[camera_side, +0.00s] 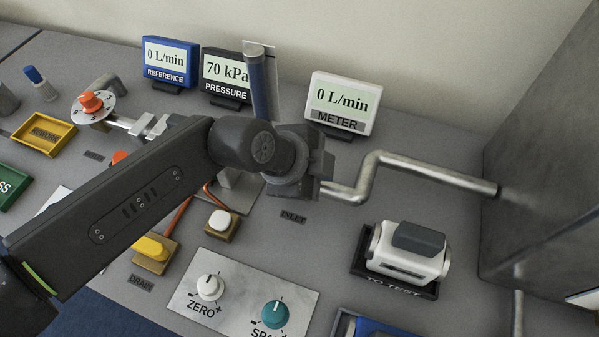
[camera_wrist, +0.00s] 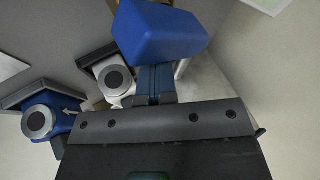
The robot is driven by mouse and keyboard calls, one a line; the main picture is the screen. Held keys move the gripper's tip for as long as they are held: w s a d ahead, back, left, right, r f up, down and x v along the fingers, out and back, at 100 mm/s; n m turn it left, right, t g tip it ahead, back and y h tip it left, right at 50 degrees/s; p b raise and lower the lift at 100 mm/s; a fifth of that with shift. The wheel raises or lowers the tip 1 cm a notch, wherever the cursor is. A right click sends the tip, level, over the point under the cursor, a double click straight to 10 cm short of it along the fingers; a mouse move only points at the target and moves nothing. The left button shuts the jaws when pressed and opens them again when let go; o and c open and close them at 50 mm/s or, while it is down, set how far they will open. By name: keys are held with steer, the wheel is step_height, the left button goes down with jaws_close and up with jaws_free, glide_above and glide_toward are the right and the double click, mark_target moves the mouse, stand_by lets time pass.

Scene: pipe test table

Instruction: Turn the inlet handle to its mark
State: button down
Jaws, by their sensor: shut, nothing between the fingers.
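The inlet handle, a long blue lever (camera_side: 260,85), stands up behind my arm in the side view, with a pale plate at its top end. Its lower end is hidden by my wrist. The INLET label (camera_side: 293,217) lies on the table just below my gripper (camera_side: 318,172). My gripper is shut and empty; its fingertips are mostly hidden in the side view. In the wrist view, a large blue block (camera_wrist: 158,35), apparently the handle's grip, is just beyond my gripper (camera_wrist: 155,100). I cannot tell whether they touch. The mark is not clearly visible.
The meter (camera_side: 342,103) reads 0 L/min, the pressure display (camera_side: 227,75) 70 kPa, and the reference display (camera_side: 171,62) 0 L/min. A bent pipe (camera_side: 420,170) runs right to a grey box (camera_side: 545,150). A yellow drain handle (camera_side: 150,247) and white unit (camera_side: 408,255) are nearby.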

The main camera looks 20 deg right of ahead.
steer(key=shift+w+d, duration=0.2)
steer(key=shift+d, duration=0.1)
steer(key=shift+w+d+n+t, duration=0.15)
steer(key=shift+n+t, duration=0.25)
steer(key=shift+n, duration=0.3)
steer(key=shift+w, duration=0.1)
